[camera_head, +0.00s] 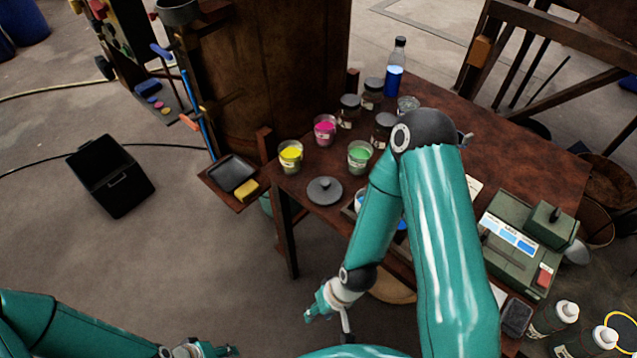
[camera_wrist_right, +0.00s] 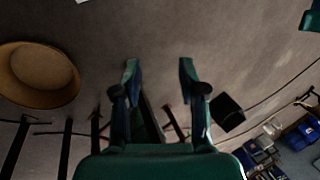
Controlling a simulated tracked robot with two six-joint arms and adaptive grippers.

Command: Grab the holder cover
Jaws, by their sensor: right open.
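A dark grey round lid with a small knob (camera_head: 325,190), which looks like the holder cover, lies flat near the left front edge of the brown table (camera_head: 310,222). My right gripper (camera_head: 328,318) is open and empty, below and in front of the table edge, apart from the lid. In the right wrist view its two fingers (camera_wrist_right: 158,70) are spread with only floor between the tips, and the lid is not seen there. A holder with blue in it is mostly hidden behind my right arm. My left gripper (camera_head: 200,350) is cut off at the bottom edge.
Cups of yellow (camera_head: 290,156), pink (camera_head: 325,130) and green (camera_head: 360,157) stand behind the lid. A blue bottle (camera_head: 394,72) stands farther back. A green device (camera_head: 510,245) sits at right. A black bin (camera_head: 110,175) stands on open floor at left.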

